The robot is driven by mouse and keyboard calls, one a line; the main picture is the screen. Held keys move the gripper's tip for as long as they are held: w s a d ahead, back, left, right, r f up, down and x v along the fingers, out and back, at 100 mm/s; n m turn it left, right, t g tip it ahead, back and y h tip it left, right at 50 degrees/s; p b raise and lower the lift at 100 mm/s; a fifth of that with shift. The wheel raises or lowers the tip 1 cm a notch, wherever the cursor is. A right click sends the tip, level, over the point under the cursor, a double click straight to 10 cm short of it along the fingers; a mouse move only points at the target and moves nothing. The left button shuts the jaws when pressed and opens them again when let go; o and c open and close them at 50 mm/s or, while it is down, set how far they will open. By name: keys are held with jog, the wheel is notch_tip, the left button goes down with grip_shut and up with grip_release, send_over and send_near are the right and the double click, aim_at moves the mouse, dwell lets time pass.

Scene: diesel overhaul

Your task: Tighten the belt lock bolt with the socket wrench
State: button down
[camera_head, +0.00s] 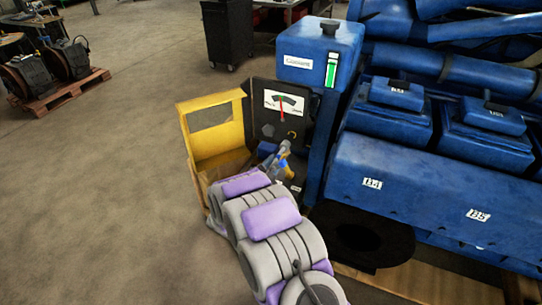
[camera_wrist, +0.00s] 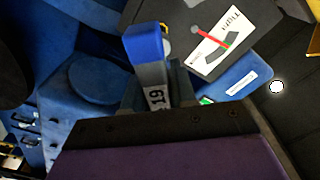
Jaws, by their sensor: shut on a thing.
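My gripper (camera_head: 284,160) reaches into the opening beside the tension gauge (camera_head: 284,104) on the blue engine. In the wrist view, my gripper (camera_wrist: 158,88) is shut on the socket wrench (camera_wrist: 145,48), which has a blue end and a grey part marked 19. The gauge also shows in the wrist view (camera_wrist: 214,42), with a red needle on a white face. In the head view the needle stands near vertical, close to a green band. I cannot make out the belt lock bolt, nor whether the wrench is seated on it.
An open yellow cover (camera_head: 215,130) stands just left of my gripper. The blue coolant tank (camera_head: 320,55) is above the gauge. The blue engine block (camera_head: 420,185) fills the right side, with a dark round part (camera_head: 360,238) below.

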aim_at(277, 158)
jog(key=shift+w+r+n+p, duration=0.15)
jog(key=shift+r+n+p, duration=0.15)
jog(key=shift+n+p, duration=0.8)
jog(key=shift+w+d+f+n+p, duration=0.15)
jog(key=shift+f+n+p, duration=0.05)
jog(key=shift+n+p, duration=0.6)
jog(key=x, duration=0.2)
jog(key=shift+w+d+f+b, duration=0.1)
jog(key=shift+w+f+b, duration=0.2)
jog(key=shift+w, duration=0.1)
jog(key=shift+r, duration=0.1)
jog(key=shift+r, duration=0.1)
jog(key=shift+w+d, duration=0.1)
jog(key=shift+w, duration=0.1)
